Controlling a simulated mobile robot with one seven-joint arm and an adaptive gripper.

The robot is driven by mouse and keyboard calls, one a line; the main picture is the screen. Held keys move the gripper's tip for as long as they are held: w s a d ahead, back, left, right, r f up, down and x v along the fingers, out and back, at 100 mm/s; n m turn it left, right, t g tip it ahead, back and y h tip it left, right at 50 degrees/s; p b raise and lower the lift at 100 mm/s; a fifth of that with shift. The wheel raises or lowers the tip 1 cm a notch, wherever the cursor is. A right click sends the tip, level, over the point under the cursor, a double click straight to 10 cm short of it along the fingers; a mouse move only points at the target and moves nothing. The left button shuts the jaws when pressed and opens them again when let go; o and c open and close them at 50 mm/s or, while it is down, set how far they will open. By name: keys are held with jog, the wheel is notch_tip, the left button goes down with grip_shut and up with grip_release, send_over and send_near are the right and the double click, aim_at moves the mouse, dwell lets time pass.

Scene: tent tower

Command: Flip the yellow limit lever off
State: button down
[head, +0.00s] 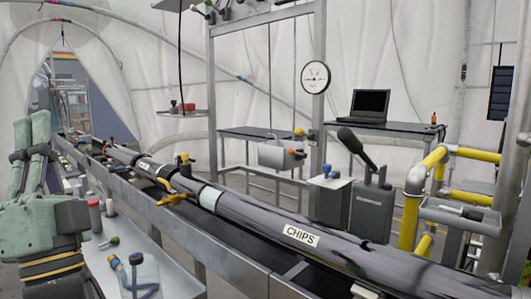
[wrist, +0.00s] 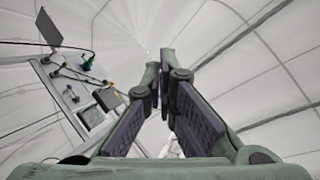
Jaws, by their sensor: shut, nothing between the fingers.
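A yellow lever-like handle (head: 175,198) sticks out at the near side of the long rail, left of the middle in the head view. Whether it is the limit lever I cannot tell; its setting is too small to read. A small post with a yellow top (head: 185,158) stands just behind it. My gripper (wrist: 163,78) shows in the wrist view, its green fingers with dark purple pads brought together, shut and empty. It points up at the white tent wall and touches nothing. My green arm is at the left edge of the head view, apart from the yellow handle.
A long grey tube marked CHIPS (head: 300,236) lies along the rail. A tray (head: 150,265) with small tools stands in front. Behind are a round gauge (head: 315,77), a laptop (head: 370,104) and yellow pipes (head: 410,218). The wrist view shows a panel (wrist: 72,98) with devices.

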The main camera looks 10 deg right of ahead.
jog(key=w+d+f+m+h+b, duration=0.1)
jog(key=w+d+f+m+h, duration=0.3)
jog(key=w+d+m+h, duration=1.15)
jog(key=w+d+f+m+g+h, duration=0.2)
jog(key=d+f+m+g+h, duration=0.1)
jog(key=d, duration=0.4)
jog(key=w+d+f+m+g+h+b, duration=0.1)
jog(key=d+f+m+g+h, duration=0.2)
jog(key=d+f+m, duration=0.2)
jog(key=w+d+f+m+g+h, duration=0.2)
jog(key=d+f+m+g+h, duration=0.1)
jog(key=d+m, duration=0.5)
jog(key=shift+w+d+f+h, duration=0.15)
jog(key=shift+w+d+f, duration=0.1)
jog(key=shift+d, duration=0.2)
jog(key=shift+w+d+f+h, duration=0.1)
jog(key=shift+d+f, duration=0.1)
jog(key=shift+d, duration=0.25)
jog(key=p, duration=0.4)
send_near(304, 133)
notch_tip(304, 133, down, 3)
jog(key=w+d, duration=0.3)
jog(key=shift+w+a+r+p, duration=0.1)
jog(key=shift+w+r+p, duration=0.35)
jog(key=shift+r, duration=0.3)
jog(key=shift+w+a+r+p, duration=0.1)
jog(key=shift+w+r+p, duration=0.1)
jog(key=shift+w+r, duration=0.45)
jog(key=shift+s+r, duration=0.15)
jog(key=shift+s, duration=0.05)
